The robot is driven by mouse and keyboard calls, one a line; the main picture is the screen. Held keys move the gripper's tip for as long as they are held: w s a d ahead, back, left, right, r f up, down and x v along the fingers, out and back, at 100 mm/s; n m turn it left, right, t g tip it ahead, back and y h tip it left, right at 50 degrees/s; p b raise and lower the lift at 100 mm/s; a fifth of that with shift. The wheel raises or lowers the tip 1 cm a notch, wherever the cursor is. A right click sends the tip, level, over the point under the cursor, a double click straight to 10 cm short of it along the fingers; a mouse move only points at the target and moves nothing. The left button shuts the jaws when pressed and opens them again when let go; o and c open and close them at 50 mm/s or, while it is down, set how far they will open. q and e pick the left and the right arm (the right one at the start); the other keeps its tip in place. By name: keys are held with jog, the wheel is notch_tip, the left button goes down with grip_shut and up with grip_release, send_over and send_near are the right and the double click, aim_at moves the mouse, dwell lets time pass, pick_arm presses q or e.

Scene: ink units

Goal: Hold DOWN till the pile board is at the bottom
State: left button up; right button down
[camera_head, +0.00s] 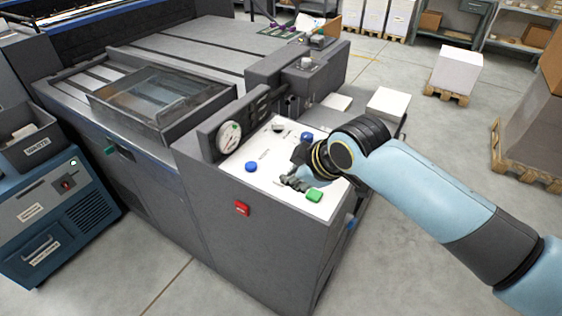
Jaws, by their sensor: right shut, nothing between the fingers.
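A white control panel (266,177) tops the grey press unit in the middle of the head view. My right gripper (286,182) is shut and empty, low over the panel just left of the green button. I cannot tell whether its fingertips touch the panel. The lettering on the panel is too small to read, so I cannot pick out DOWN. A white stack (388,103) shows behind my right arm; the pile board is not clearly visible. My left gripper is out of view.
A red switch (241,208) sits on the unit's front face. A blue cabinet (60,215) with a grey bin (38,139) stands at the left. A paper stack on a pallet (446,93) stands at the back right. The floor between is clear.

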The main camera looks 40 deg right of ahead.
pick_arm(q)
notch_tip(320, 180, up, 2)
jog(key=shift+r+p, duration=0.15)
jog(key=shift+p, duration=0.55)
pick_arm(e)
jog(key=w+r+n+t, duration=0.1)
jog(key=w+r+n, duration=0.1)
jog(key=w+r, duration=0.4)
jog(key=shift+w+d+n+t, duration=0.3)
jog(key=shift+d+t, duration=0.05)
jog(key=shift+t, duration=0.05)
jog(key=shift+f, duration=0.2)
jog(key=b, duration=0.8)
send_over(279, 180)
notch_tip(279, 180, down, 8)
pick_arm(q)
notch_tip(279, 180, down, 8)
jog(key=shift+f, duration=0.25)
pick_arm(e)
jog(key=shift+f, duration=0.25)
jog(key=shift+f, duration=0.1)
jog(key=shift+f, duration=0.35)
